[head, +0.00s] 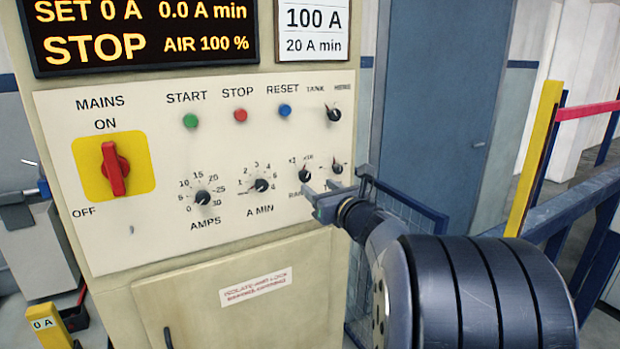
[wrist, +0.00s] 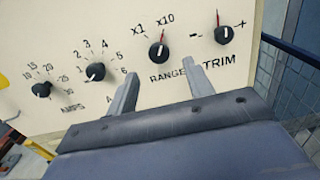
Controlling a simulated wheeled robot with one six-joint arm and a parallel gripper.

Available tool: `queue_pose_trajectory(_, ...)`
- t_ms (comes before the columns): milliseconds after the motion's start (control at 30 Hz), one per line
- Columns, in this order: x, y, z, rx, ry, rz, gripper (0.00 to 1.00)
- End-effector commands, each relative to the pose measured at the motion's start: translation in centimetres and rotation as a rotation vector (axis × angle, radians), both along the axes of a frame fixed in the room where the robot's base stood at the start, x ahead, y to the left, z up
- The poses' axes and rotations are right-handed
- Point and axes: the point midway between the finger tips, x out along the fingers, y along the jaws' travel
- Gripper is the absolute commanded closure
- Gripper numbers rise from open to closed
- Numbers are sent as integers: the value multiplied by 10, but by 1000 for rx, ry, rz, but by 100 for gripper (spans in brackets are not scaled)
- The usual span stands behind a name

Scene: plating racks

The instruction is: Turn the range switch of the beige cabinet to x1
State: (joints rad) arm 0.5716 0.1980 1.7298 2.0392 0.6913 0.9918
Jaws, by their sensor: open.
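The beige cabinet (head: 130,240) fills the left and middle of the head view. Its range switch (head: 305,176) is a small black knob at the lower right of the panel, partly crowded by my gripper. In the wrist view the range switch (wrist: 157,52) sits above the RANGE label, with x1 at its upper left and x10 above it. Its pointer mark leans up toward x10. My gripper (head: 322,190) is open in front of the panel. In the wrist view the two fingers (wrist: 161,72) stand apart, with the knob beyond and between their tips; contact is not visible.
The trim knob (wrist: 224,35) is close to the right of the range switch, and the A MIN knob (wrist: 95,72) is to its left. A red mains switch (head: 115,170) is at the panel's left. A blue mesh fence (head: 410,215) stands right of the cabinet.

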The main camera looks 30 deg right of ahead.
Motion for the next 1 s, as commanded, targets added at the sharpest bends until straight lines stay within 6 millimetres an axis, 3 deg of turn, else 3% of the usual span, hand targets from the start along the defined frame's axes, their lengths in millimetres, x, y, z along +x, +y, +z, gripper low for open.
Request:
queue_pose_trajectory(100, 21, 2, 2, 0, 1, 3, 50)
queue_pose_trajectory(300, 45, 2, 1, -1, 1, 1, 50)
queue_pose_trajectory(733, 53, 2, 0, -2, 0, 1, 50)
queue_pose_trajectory(1000, 53, 2, 0, -2, 0, 1, 72)
